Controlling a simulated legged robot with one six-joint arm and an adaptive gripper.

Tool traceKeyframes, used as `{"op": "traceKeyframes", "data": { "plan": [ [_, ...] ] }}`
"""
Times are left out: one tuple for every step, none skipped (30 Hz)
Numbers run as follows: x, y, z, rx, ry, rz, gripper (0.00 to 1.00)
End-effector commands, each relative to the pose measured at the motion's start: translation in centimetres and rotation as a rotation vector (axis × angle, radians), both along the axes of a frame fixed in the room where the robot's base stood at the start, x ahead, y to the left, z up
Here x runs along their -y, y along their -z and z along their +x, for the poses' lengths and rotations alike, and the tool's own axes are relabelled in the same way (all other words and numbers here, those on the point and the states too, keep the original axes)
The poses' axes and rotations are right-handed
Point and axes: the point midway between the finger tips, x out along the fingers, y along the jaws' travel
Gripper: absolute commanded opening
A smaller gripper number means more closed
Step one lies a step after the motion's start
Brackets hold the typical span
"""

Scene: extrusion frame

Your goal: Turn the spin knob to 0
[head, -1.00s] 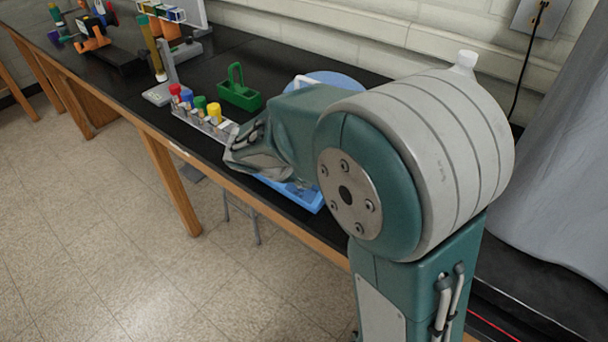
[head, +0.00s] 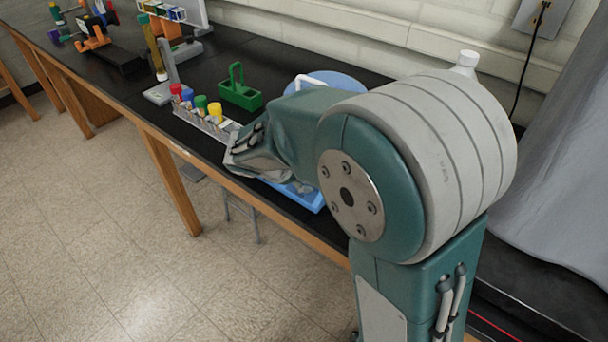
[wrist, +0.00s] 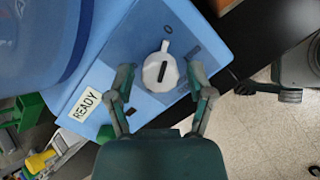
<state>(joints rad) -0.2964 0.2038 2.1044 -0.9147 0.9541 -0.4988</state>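The spin knob (wrist: 160,72) is a pale, faceted knob with a dark slot and a small pointer tab toward the top of the wrist view. It sits on the blue panel of a device (wrist: 88,92) with a "READY" label (wrist: 86,106). My gripper (wrist: 160,80) is open, with one finger on each side of the knob and visible gaps to both. In the head view my arm hides the knob and the fingers; part of the blue device (head: 305,197) shows below the arm.
A rack of colour-capped tubes (head: 208,122) and a green carrier (head: 240,90) stand left of my arm on the black bench (head: 115,78). A white-capped bottle (head: 467,62) shows behind the arm. The bench edge and open floor (head: 110,240) lie in front.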

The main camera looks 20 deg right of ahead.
Motion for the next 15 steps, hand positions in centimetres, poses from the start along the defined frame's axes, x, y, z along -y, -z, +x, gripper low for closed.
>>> {"op": "traceKeyframes", "data": {
  "plan": [
    [0.0,0.0,0.0,0.001,0.001,-0.001,0.76],
    [0.0,0.0,0.0,0.001,0.001,-0.001,0.76],
    [0.1,-0.1,0.0,0.000,0.002,-0.002,0.76],
    [0.1,-0.1,0.0,0.000,0.002,-0.002,0.76],
    [0.1,-0.1,0.0,0.001,0.002,-0.001,0.76],
    [0.1,-0.1,0.0,0.001,0.002,-0.001,0.76],
    [0.1,-0.1,0.0,0.001,0.003,-0.002,0.76],
    [0.1,-0.1,0.0,0.001,0.003,-0.002,0.76],
    [0.1,-0.1,0.0,0.001,0.003,-0.002,0.76],
    [0.1,-0.2,0.0,0.001,0.002,-0.001,0.76],
    [0.0,-0.3,-0.1,0.002,0.002,-0.002,0.76],
    [-0.2,-0.6,-0.1,0.003,0.001,-0.002,0.76],
    [-0.4,-0.8,-0.2,0.003,0.001,-0.002,0.76],
    [-0.7,-1.1,-0.3,0.003,0.001,-0.002,0.76],
    [-1.1,-1.6,-0.5,0.004,0.000,-0.001,0.76]
  ]
}}
